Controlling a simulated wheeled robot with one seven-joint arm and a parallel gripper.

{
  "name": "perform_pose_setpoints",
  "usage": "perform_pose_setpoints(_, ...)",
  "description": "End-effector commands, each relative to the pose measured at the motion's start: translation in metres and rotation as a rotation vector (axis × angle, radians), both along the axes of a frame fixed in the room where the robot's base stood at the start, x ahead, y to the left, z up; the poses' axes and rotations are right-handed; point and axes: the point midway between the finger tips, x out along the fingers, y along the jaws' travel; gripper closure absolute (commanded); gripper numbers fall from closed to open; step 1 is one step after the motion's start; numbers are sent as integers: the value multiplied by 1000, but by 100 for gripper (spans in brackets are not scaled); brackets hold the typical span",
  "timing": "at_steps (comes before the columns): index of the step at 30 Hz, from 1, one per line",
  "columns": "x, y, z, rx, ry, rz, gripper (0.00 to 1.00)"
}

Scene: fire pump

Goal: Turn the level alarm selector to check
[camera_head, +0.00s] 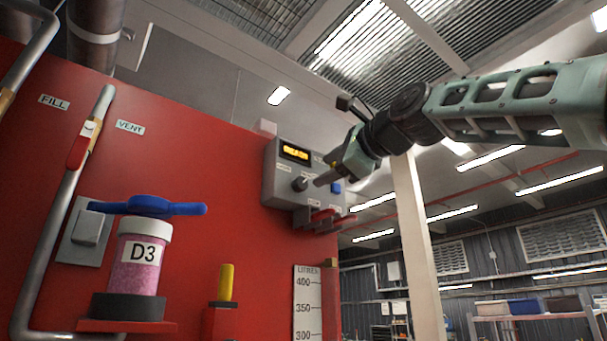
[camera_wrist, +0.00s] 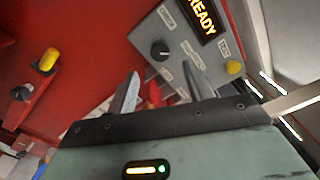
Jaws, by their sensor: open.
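The level alarm box (camera_head: 282,178) is a grey panel on the red wall, with a lit amber display (camera_head: 295,153) that reads READY in the wrist view. Its selector (camera_head: 299,184) is a black round knob low on the panel. In the wrist view the selector (camera_wrist: 160,49) shows a pale pointer mark, with small labels around it too blurred to read surely. My gripper (camera_head: 322,179) is just in front of the panel, right of the knob in the head view. In the wrist view my gripper (camera_wrist: 161,90) has its fingers apart and empty, with the knob beyond the gap, apparently untouched.
A yellow button (camera_wrist: 233,68) is beside the display, and a blue button (camera_head: 336,188) is right of my fingers. Red parts (camera_head: 324,219) jut out under the box. A D3 jar (camera_head: 138,262) with a blue handle stands at lower left.

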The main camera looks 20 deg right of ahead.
Motion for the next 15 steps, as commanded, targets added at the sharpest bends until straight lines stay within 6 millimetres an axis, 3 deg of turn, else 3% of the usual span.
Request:
perform_pose_setpoints(6,44,14,3,-1,4,1,48)
perform_pose_setpoints(15,78,26,1,-2,1,1,48)
